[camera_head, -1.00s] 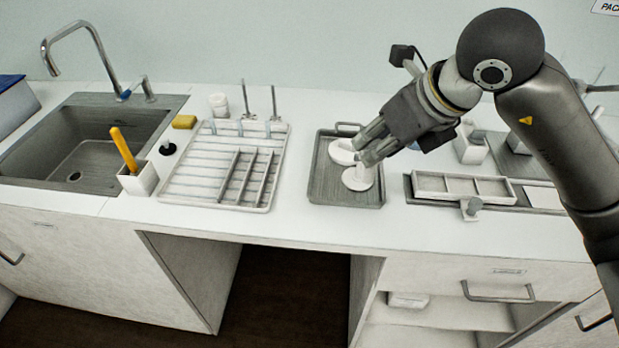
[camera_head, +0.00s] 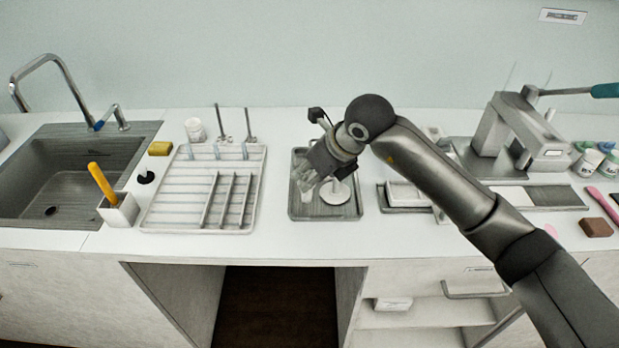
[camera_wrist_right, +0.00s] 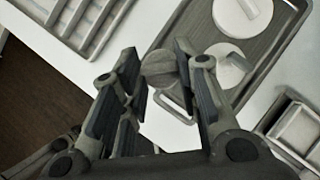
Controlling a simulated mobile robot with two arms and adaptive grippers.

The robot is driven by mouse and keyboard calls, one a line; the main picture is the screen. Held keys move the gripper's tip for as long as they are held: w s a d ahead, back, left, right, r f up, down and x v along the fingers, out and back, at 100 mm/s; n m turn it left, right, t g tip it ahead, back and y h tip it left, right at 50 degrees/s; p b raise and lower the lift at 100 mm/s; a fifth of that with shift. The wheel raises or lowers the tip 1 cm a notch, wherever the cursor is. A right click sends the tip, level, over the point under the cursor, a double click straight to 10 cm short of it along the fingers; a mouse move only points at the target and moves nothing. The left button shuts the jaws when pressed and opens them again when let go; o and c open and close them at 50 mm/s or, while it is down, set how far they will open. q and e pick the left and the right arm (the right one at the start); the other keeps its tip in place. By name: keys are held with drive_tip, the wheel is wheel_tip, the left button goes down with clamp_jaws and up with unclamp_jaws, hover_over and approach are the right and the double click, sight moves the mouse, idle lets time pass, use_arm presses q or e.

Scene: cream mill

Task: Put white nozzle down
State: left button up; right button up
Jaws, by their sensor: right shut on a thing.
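My right gripper (camera_head: 318,180) reaches down over the grey tray (camera_head: 314,213). The nozzle's lower part and any contact with the tray are hard to make out. A white disc (camera_head: 338,196) with an upright stub lies on the tray; the wrist view shows two such white round pieces. My left gripper is not in view.
A slatted rack (camera_head: 160,216) stands left of the tray, with a yellow-handled brush in a white holder (camera_head: 119,212) and the sink beyond. White boxes (camera_head: 405,192) and a grey machine (camera_head: 520,130) stand to the right. The counter's front strip is clear.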

drive_tip(key=shift+w+a+f, duration=0.1)
drive_tip(key=shift+w+f, duration=0.5)
drive_tip(key=shift+f, duration=0.1)
wheel_tip(320, 180, down, 3)
drive_tip(key=shift+r+p, duration=0.15)
drive_tip(key=shift+p, duration=0.85)
drive_tip(key=shift+w+f, duration=0.1)
drive_tip(key=shift+f, duration=0.1)
drive_tip(key=shift+f, duration=0.15)
drive_tip(key=o, duration=0.9)
